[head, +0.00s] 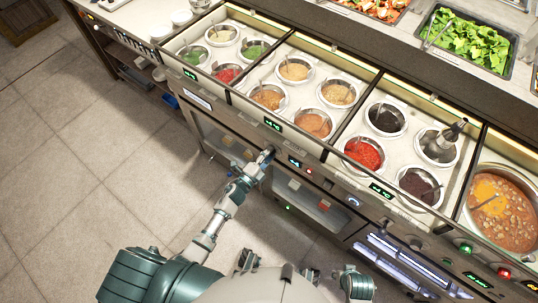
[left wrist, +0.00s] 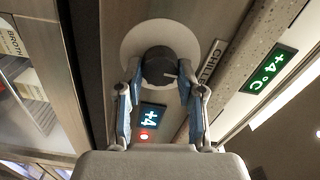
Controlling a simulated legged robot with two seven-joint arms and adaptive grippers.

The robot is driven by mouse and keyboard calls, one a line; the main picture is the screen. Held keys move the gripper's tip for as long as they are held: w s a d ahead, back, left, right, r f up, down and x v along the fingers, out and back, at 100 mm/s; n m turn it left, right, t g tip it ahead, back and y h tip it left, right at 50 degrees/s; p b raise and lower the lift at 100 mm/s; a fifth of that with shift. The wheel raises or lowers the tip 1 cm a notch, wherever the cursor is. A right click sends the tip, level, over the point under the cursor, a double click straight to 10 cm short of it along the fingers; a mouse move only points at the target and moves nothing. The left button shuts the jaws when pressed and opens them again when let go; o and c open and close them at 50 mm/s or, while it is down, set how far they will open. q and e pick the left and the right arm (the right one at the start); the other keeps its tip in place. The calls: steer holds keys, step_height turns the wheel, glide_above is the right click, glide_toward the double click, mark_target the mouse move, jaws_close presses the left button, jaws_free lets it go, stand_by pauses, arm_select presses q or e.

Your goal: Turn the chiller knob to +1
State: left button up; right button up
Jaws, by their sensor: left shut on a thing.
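The chiller knob (left wrist: 160,64) is dark and round, on a pale disc, with a light pointer line on its face. The two fingers of my left gripper (left wrist: 160,76) are shut on it, one on each side. Partly hidden lettering beside it begins "CHILL" (left wrist: 211,62). A small display (left wrist: 150,118) near the knob reads +4, above a red light (left wrist: 144,136). In the head view my left gripper (head: 264,161) is at the counter's front panel and mostly hides the knob.
A green display (left wrist: 269,70) on the ledge reads +4°C. Sauce wells fill the counter (head: 340,72) above the panel. A lit blue display (head: 294,162) sits just right of my gripper. Glass-fronted compartments (head: 308,192) lie below. The tiled floor (head: 95,165) at left is clear.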

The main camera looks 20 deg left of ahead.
arm_select(q)
steer(key=shift+w+a, duration=0.1)
steer(key=shift+a, duration=0.15)
steer(key=o, duration=0.9)
steer(key=shift+o, duration=1.2)
steer(key=shift+f, duration=0.1)
steer(key=v, duration=1.2)
